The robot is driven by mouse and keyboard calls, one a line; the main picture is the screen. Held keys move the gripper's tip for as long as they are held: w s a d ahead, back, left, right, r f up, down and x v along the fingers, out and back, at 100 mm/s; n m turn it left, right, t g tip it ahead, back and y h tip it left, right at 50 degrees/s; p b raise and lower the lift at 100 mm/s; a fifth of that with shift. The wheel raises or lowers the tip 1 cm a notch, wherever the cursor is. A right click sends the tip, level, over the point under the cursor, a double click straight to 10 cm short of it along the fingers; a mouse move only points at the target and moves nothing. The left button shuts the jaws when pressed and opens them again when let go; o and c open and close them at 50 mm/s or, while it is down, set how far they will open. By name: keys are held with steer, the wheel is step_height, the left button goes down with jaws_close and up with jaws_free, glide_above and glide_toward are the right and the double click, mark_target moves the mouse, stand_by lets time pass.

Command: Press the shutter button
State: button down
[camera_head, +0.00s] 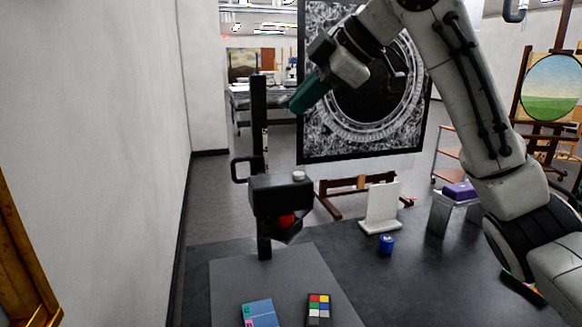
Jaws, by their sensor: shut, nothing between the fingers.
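A black camera-like device (282,196) is mounted on a dark upright stand (258,110) over the grey board, left of centre. A small pale round knob (298,175) shows on its top at the right; it may be the shutter button, but it is too small to be sure. A red part (285,222) shows under the body. My gripper (296,107), dark green, reaches in from the upper right. Its fingers are shut and empty, pointing down and left. In the picture it appears above the device, with a clear gap to the knob.
A grey board (225,290) bears a blue card (259,314) and a colour checker (319,308). A large framed picture (303,140) stands behind my arm. A wall (100,150) is at the left.

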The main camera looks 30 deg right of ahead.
steer(key=shift+w+f, duration=0.1)
steer(key=shift+f, duration=0.05)
steer(key=b, duration=0.6)
glide_above(303, 175)
step_height(303, 175, down, 7)
steer(key=shift+r, duration=0.2)
steer(key=shift+f+b, duration=0.55)
steer(key=shift+f, duration=0.4)
steer(key=shift+f, duration=0.2)
stand_by(0.9)
steer(key=shift+f, duration=0.2)
steer(key=shift+f, duration=0.4)
stand_by(0.7)
stand_by(0.3)
steer(key=shift+r+p, duration=0.8)
steer(key=shift+r, duration=0.05)
